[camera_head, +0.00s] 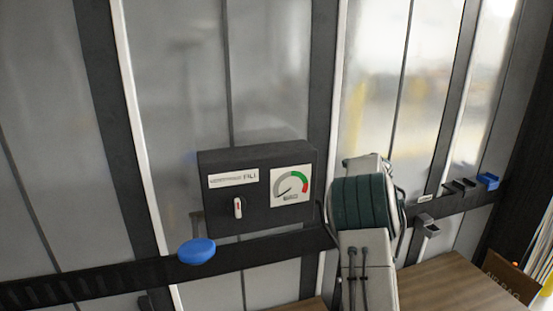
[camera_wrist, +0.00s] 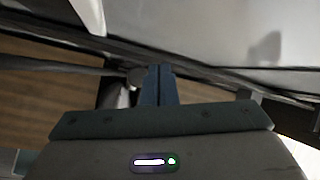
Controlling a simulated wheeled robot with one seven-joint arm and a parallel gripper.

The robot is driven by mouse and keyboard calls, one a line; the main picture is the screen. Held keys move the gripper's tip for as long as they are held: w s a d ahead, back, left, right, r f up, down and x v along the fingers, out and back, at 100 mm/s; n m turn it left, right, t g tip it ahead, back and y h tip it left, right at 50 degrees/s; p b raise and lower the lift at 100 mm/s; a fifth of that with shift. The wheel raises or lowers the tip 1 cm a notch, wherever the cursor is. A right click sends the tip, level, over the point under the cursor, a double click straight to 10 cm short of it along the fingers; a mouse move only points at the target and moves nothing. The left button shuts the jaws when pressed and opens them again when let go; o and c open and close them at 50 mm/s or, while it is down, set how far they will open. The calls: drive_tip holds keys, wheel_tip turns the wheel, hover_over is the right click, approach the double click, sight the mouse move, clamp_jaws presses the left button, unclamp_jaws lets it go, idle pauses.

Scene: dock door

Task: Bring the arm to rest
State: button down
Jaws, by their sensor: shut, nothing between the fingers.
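My gripper (camera_wrist: 158,72) shows in the wrist view with its two blue-grey fingers together, pointing away from the camera. It is shut and nothing shows between the fingers. A dark rail runs behind the fingertips, and I cannot tell how far off it is. In the head view my arm, pale with a dark green band, stands raised right of centre. The arm hides my gripper there.
A dark control box (camera_head: 223,216) with a gauge (camera_head: 291,187) and a small white knob (camera_head: 238,207) sits left of my arm. A blue knob (camera_head: 196,251) hangs below it. Small holders (camera_head: 460,187) line the rail at right. A wooden surface (camera_head: 455,285) lies below.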

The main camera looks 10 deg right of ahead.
drive_tip(key=s+a+r+n+g+y+b, duration=0.1)
drive_tip(key=s+a+r+n+b, duration=0.15)
drive_tip(key=s+a+n, duration=0.75)
drive_tip(key=s+a+r+n+y+b, duration=0.1)
drive_tip(key=s+a+r+n, duration=0.35)
drive_tip(key=s, duration=0.85)
drive_tip(key=s+a+f+n+b, duration=0.1)
drive_tip(key=s+a+f+n, duration=0.1)
drive_tip(key=s+n, duration=0.3)
drive_tip(key=s+a+f+n+g+h+b, duration=0.1)
drive_tip(key=s+a+f+n, duration=0.2)
drive_tip(key=s, duration=0.6)
drive_tip(key=s+a+f+n, duration=0.3)
drive_tip(key=s+n, duration=0.3)
drive_tip(key=s, duration=0.1)
drive_tip(key=shift+n+g+b, duration=0.3)
drive_tip(key=shift+n+b, duration=0.05)
drive_tip(key=shift+b, duration=0.05)
